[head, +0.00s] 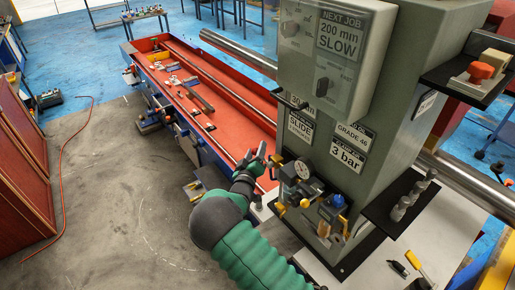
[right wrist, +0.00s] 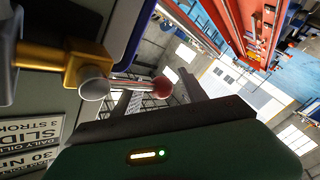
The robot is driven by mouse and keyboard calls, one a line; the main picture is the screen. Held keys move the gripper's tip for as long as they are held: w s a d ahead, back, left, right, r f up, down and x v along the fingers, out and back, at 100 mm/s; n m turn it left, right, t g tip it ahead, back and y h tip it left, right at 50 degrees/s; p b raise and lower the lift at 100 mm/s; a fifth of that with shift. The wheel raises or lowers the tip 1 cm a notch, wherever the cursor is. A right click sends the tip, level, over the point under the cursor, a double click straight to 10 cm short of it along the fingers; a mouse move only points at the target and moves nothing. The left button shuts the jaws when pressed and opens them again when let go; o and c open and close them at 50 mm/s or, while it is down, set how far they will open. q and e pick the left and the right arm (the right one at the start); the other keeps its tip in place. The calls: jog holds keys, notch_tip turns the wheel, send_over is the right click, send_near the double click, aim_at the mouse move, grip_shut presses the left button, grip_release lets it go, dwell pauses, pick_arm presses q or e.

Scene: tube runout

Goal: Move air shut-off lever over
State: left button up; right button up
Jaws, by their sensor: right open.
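The lever (right wrist: 125,85) shows in the right wrist view as a short bright metal rod with a red ball (right wrist: 161,87) at its end. It sticks out to the right from a brass valve fitting (right wrist: 60,62). My right gripper (right wrist: 155,97) is open, and the ball shows in the gap between its two dark fingers; I cannot tell whether they touch it. In the head view my right gripper (head: 262,155) is at the left side of the grey machine column (head: 385,130), left of the pressure gauge (head: 303,170). The lever is not clear there. My left gripper is not in view.
A control box (head: 325,55) overhangs above the gripper. A blue-topped filter unit (head: 333,205) and yellow fittings sit close to its right. A long red machine bed (head: 215,85) lies behind. The concrete floor (head: 110,170) on the left is mostly clear.

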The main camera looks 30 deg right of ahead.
jog(key=shift+s, duration=0.15)
jog(key=shift+c, duration=1.5)
jog(key=shift+w+a, duration=0.25)
jog(key=c, duration=0.7)
jog(key=shift+f, duration=0.1)
grip_shut()
